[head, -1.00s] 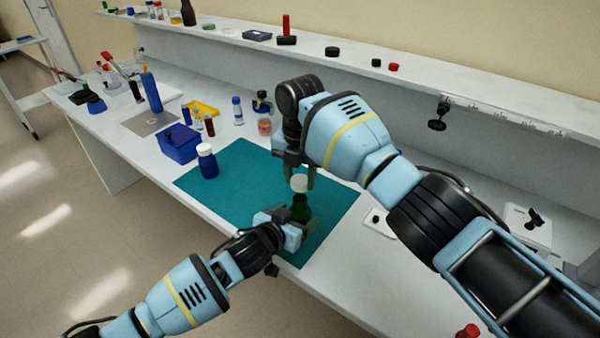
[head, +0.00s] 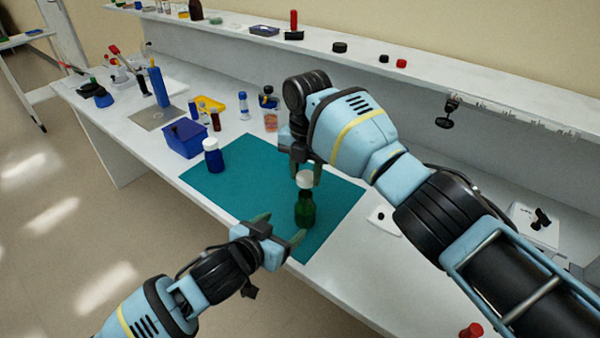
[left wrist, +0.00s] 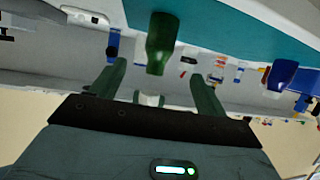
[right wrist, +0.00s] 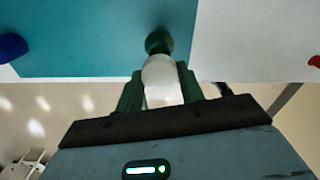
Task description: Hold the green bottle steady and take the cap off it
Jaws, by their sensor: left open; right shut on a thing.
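The green bottle (head: 305,212) is upright at the front right of the teal mat (head: 235,190). My right gripper (head: 305,179) is shut on the white cap (head: 304,180) at the bottle's top. The right wrist view shows the cap (right wrist: 162,76) between the fingers, with the bottle (right wrist: 158,40) below it. I cannot tell whether cap and bottle touch. My left gripper (head: 282,229) is open and empty, drawn back from the bottle toward the front. In the left wrist view the bottle (left wrist: 162,42) appears beyond the open fingers.
A blue bottle with a white cap (head: 213,158) stands on the mat's left part, near a blue box (head: 185,139). Small vials and a yellow tray (head: 211,104) are behind. A white tile (head: 382,219) lies right of the mat. The middle mat is clear.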

